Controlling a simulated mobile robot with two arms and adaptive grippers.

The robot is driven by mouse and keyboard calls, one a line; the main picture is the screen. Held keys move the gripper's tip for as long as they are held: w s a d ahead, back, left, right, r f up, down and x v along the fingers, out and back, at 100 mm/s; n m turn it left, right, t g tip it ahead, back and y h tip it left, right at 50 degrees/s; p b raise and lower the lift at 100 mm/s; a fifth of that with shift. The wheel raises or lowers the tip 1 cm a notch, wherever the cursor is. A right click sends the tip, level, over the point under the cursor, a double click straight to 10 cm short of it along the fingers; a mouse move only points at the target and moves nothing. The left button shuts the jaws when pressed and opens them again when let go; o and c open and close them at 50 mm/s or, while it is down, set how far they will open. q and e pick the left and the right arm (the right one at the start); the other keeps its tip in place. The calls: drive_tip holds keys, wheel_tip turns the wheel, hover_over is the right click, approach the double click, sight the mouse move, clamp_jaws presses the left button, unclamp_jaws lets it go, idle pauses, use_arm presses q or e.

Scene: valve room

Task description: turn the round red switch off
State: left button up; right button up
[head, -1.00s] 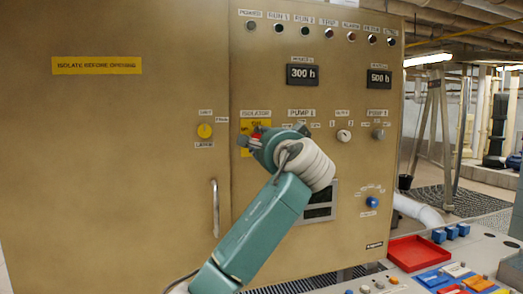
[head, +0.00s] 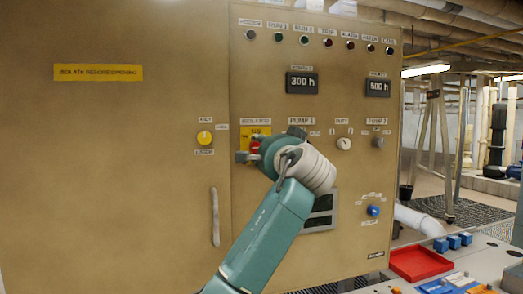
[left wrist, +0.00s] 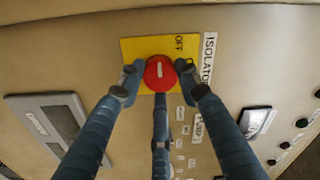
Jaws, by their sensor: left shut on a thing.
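The round red switch (left wrist: 159,73) sits on a yellow plate (left wrist: 134,50) beside the ISOLATOR label. In the left wrist view its white mark runs up and down, and OFF is printed above and to the right. My left gripper (left wrist: 158,80) is shut on the switch, with two fingers at its sides and a third below. In the head view the red switch (head: 254,146) shows partly behind my left gripper (head: 256,152), and the top of the yellow plate (head: 262,130) shows above it. My right gripper is not in view.
A yellow knob (head: 205,138) is left of the switch, and a vertical door handle (head: 215,217) lower down. A white knob (head: 343,143) and a blue knob (head: 373,210) are to the right. A red tray (head: 420,263) sits on the console at the lower right.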

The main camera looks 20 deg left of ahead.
use_arm(q)
drive_tip(key=o, duration=1.2)
drive_tip(key=shift+c, duration=0.2)
drive_tip(key=v, duration=1.2)
drive_tip(key=shift+f, duration=0.2)
